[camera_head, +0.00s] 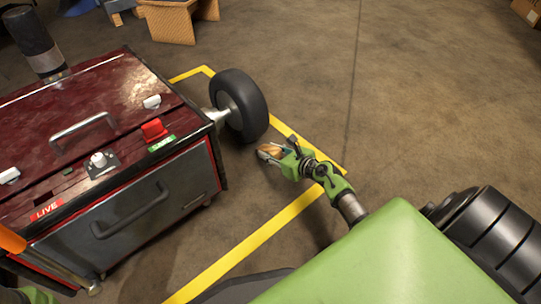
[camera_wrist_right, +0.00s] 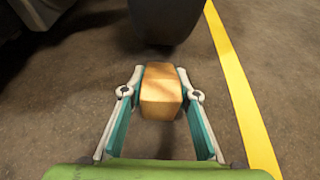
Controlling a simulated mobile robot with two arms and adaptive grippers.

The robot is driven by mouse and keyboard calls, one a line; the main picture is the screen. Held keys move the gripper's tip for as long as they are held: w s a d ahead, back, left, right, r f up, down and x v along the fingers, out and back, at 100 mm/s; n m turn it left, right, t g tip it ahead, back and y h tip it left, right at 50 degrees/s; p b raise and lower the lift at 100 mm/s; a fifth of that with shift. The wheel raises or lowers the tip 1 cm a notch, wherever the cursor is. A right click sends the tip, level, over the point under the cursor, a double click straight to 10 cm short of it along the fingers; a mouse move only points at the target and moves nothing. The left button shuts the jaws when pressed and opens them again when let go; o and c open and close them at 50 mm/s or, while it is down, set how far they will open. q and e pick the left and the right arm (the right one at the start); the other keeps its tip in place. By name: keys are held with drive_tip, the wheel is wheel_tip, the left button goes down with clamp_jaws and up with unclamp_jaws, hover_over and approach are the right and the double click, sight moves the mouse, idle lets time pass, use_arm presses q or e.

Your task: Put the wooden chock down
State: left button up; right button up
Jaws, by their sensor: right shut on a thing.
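The wooden chock (camera_wrist_right: 161,92) is a light-brown block between the fingers of my right gripper (camera_wrist_right: 160,94) in the right wrist view. My right gripper is shut on it. In the head view the right gripper (camera_head: 269,153) is low by the black wheel (camera_head: 240,105) of the red cart, with the chock (camera_head: 270,149) partly hidden by the fingers. In the wrist view the wheel (camera_wrist_right: 162,22) is just beyond the chock, with a gap of floor visible between them. I cannot tell whether the chock touches the floor.
The dark red cart (camera_head: 60,120) with handles, a red switch (camera_head: 154,130) and a LIVE label fills the left. A yellow floor line (camera_head: 245,245) runs around the cart. A wooden crate (camera_head: 170,20) stands at the back. Open concrete floor lies to the right.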

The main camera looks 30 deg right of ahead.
drive_tip(key=shift+r, duration=0.15)
drive_tip(key=o, duration=1.2)
drive_tip(key=shift+f, duration=0.2)
drive_tip(key=shift+c, duration=0.2)
drive_tip(key=shift+r, duration=0.2)
drive_tip(key=p+v, duration=0.5)
drive_tip(key=v, duration=0.6)
drive_tip(key=shift+s+d, duration=0.1)
drive_tip(key=shift+s, duration=0.05)
drive_tip(key=shift+s+r, duration=0.1)
drive_tip(key=shift+s, duration=0.25)
